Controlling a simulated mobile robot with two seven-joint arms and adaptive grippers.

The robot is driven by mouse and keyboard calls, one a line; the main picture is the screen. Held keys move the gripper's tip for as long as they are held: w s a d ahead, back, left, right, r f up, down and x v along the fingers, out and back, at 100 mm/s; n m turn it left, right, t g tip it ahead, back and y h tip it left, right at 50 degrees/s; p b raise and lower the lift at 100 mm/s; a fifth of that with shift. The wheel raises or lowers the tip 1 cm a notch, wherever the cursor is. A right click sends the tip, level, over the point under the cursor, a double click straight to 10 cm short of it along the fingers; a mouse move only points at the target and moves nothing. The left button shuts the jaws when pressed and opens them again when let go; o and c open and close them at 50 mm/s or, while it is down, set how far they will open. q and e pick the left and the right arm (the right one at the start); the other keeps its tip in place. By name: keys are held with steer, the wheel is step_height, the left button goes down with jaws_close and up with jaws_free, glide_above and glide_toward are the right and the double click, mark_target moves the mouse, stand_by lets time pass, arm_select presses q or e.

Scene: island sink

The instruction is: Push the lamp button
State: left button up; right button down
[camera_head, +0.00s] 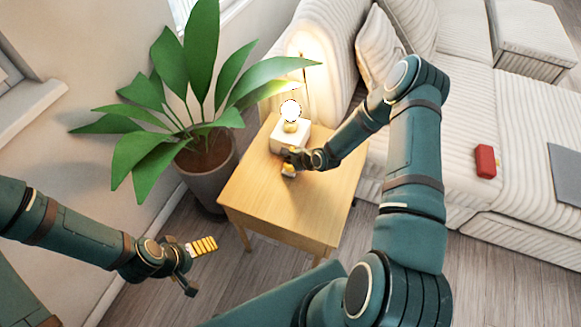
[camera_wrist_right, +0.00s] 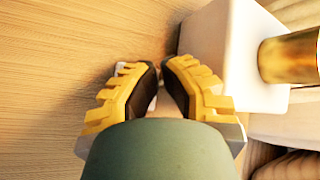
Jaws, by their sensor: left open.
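The lamp (camera_head: 291,133) stands on the wooden side table, with a white block base, a brass neck and a round bulb that glows. In the right wrist view its white base (camera_wrist_right: 220,45) and brass neck (camera_wrist_right: 290,57) show at the upper right. My right gripper (camera_head: 288,171) is low over the table, just in front of the base; its yellow-padded fingertips (camera_wrist_right: 161,64) are together beside the base, with no object seen between them. Whether they touch the lamp is unclear. I cannot make out the button. My left gripper (camera_head: 200,267) is open and empty, away from the table.
The side table (camera_head: 250,190) has bare wood to the left and front of the lamp. A potted plant (camera_head: 207,160) stands close at its left, leaves reaching towards the lamp. A striped sofa (camera_head: 465,110) is behind and right, with a red object (camera_head: 485,161) on it.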

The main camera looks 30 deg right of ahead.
steer(key=shift+r, duration=0.5)
steer(key=shift+r, duration=0.1)
step_height(320, 180, up, 6)
steer(key=p, duration=0.4)
stand_by(0.4)
